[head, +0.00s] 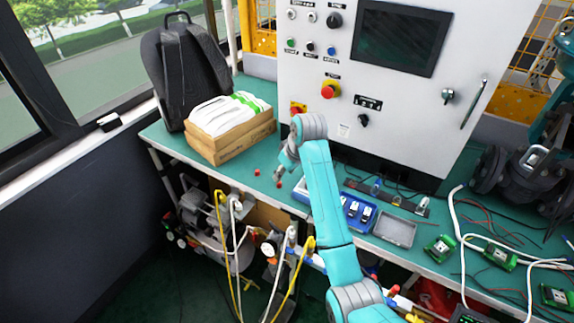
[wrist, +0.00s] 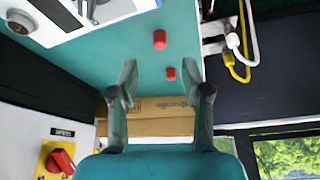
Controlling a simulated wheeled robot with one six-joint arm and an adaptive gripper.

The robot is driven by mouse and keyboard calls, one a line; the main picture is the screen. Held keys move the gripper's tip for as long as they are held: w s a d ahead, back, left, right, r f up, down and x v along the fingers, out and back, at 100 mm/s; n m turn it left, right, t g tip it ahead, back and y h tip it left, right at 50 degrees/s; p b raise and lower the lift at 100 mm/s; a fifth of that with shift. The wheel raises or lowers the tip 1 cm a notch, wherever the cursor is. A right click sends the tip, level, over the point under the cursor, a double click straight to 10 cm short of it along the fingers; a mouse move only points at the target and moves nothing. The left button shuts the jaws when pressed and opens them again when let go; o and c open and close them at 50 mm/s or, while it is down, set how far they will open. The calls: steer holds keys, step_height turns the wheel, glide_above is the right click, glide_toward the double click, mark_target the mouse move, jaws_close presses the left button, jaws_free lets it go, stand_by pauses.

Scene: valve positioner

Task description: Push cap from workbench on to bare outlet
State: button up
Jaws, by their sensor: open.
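Two small red caps lie on the green workbench (head: 160,139). In the head view one cap (head: 257,172) is near the cardboard box and another cap (head: 279,185) is close to my gripper (head: 280,172). In the wrist view one cap (wrist: 159,40) lies beyond the fingertips and the other cap (wrist: 171,74) shows between the fingers. My gripper (wrist: 158,72) is open and empty above the bench. Hose fittings (wrist: 232,40) stand beyond the bench edge in the wrist view. I cannot tell which outlet is bare.
A cardboard box (head: 240,140) of white packs and a dark backpack (head: 185,75) stand at the back left. A control cabinet (head: 375,90) stands behind my arm. A blue tray (head: 357,211) and a grey tray (head: 396,230) lie to the right. White and yellow hoses hang along the front edge.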

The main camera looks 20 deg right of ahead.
mark_target(280, 183)
steer(key=x, duration=0.6)
steer(key=shift+w+a+f, duration=0.1)
steer(key=shift+f, duration=0.15)
steer(key=c, duration=0.8)
jaws_close()
